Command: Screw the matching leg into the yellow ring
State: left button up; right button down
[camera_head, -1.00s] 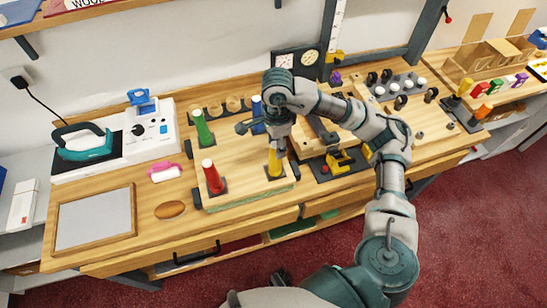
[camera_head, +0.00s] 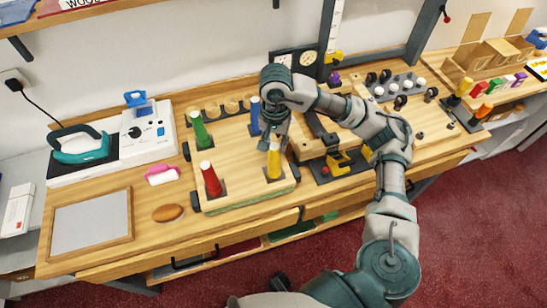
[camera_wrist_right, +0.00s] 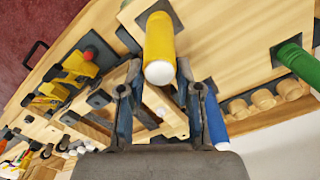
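A yellow leg (camera_head: 274,160) stands upright on a dark square plate at the front right corner of a wooden board (camera_head: 240,180). In the right wrist view the same yellow leg (camera_wrist_right: 159,45) points its pale end at the camera, between and just ahead of the finger tips. A red leg (camera_head: 210,180), a green leg (camera_head: 200,132) and a blue leg (camera_head: 255,117) stand at the other corners. My right gripper (camera_head: 274,136) is open above the yellow leg, its fingers apart on both sides. No yellow ring can be made out. My left gripper is not in view.
A white unit with a teal iron (camera_head: 82,148) stands at the left. A pink item (camera_head: 162,174), a brown oval (camera_head: 168,212) and a framed grey panel (camera_head: 92,222) lie nearby. A yellow-handled tool (camera_head: 342,162) and wooden fixtures are close right of the board.

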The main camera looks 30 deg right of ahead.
jog(key=m, duration=0.2)
jog(key=m+p, duration=0.1)
jog(key=m, duration=0.3)
jog(key=shift+s, duration=0.25)
jog(key=shift+s+d+m+p, duration=0.1)
jog(key=shift+m+p, duration=0.3)
jog(key=shift+m, duration=0.7)
jog(key=m, duration=0.3)
jog(key=shift+m, duration=0.3)
jog(key=c, duration=1.1)
grip_release()
jog(key=shift+c, duration=0.2)
jog(key=o, duration=0.4)
jog(key=shift+a, duration=0.25)
jog(key=shift+o, duration=0.3)
jog(key=shift+o, duration=1.4)
jog(key=shift+d, duration=0.15)
